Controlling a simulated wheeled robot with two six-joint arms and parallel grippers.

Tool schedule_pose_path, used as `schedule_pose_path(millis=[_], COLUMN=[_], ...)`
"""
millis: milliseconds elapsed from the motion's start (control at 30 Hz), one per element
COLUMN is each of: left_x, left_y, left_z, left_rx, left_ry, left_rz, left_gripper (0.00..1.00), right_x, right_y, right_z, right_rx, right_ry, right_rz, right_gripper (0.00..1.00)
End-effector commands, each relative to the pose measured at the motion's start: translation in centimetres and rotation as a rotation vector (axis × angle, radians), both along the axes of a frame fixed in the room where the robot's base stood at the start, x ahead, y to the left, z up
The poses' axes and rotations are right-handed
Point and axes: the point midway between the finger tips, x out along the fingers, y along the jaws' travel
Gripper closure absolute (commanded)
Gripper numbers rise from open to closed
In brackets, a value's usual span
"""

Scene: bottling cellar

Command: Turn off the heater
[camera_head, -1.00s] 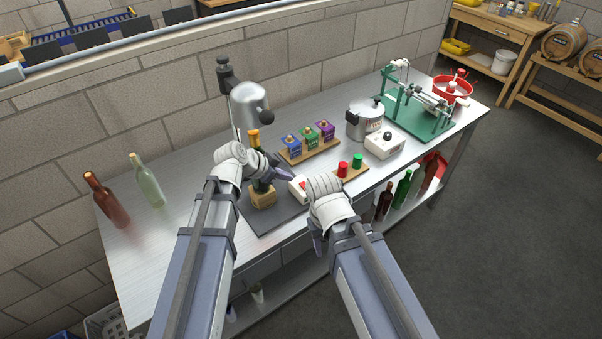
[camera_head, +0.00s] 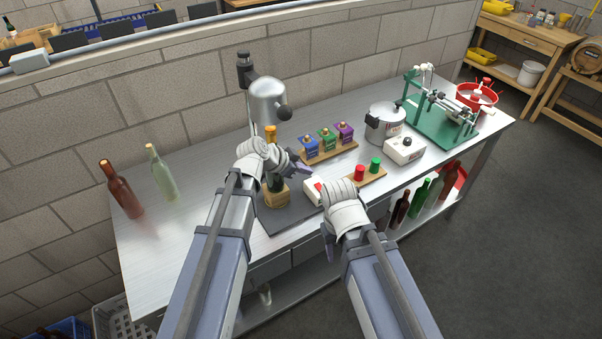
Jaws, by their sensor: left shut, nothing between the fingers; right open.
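A white box with a red switch (camera_head: 312,190) sits on the bench just beyond the dark mat. A second white box with a black knob (camera_head: 404,150) stands beside a lidded metal pot (camera_head: 386,122). I cannot tell for certain which box controls the heater. My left gripper (camera_head: 300,168) is shut and empty, just behind the red-switch box and above the bench. It partly covers a corked bottle (camera_head: 270,135) standing in a wooden block (camera_head: 276,198). My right gripper (camera_head: 328,240) is open and empty, pointing down near the bench's front edge; its wrist partly hides the red-switch box.
A silver machine (camera_head: 266,100) stands behind the bottle. A wooden rack (camera_head: 330,153) holds blue, green and purple containers. Red and green pieces (camera_head: 367,169) stand on a small board. A green-based device (camera_head: 440,120) is at right. Two bottles (camera_head: 122,188) stand at left, with bare bench around them.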

Motion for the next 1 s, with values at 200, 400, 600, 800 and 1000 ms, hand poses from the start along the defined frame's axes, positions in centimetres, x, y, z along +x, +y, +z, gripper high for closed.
schedule_pose_path(millis=[200, 400, 600, 800, 1000], left_x=[2.3, 3.3, 3.5, 3.5, 3.5], left_y=[-2.3, -3.3, -3.1, -3.1, -3.0], left_z=[-3.8, -6.7, -8.4, -8.5, -8.5], left_rx=[-0.001, 0.0, 0.0, 0.0, 0.0], left_ry=[0.0, 0.001, 0.0, 0.001, 0.001], left_rz=[-0.002, 0.001, 0.0, -0.001, -0.001], left_gripper=[1.0, 1.0, 1.0, 1.0, 1.0], right_x=[0.0, 0.0, 0.0, 0.0, 0.0], right_y=[0.0, 0.0, 0.0, 0.0, 0.0], right_z=[-3.8, -6.7, -8.4, -8.5, -8.5], right_rx=[0.0, 0.0, 0.0, 0.0, 0.0], right_ry=[0.0, 0.0, 0.0, 0.0, 0.0], right_rz=[-0.001, 0.0, 0.0, 0.0, 0.0], right_gripper=[0.5, 0.5, 0.5, 0.5, 0.5])
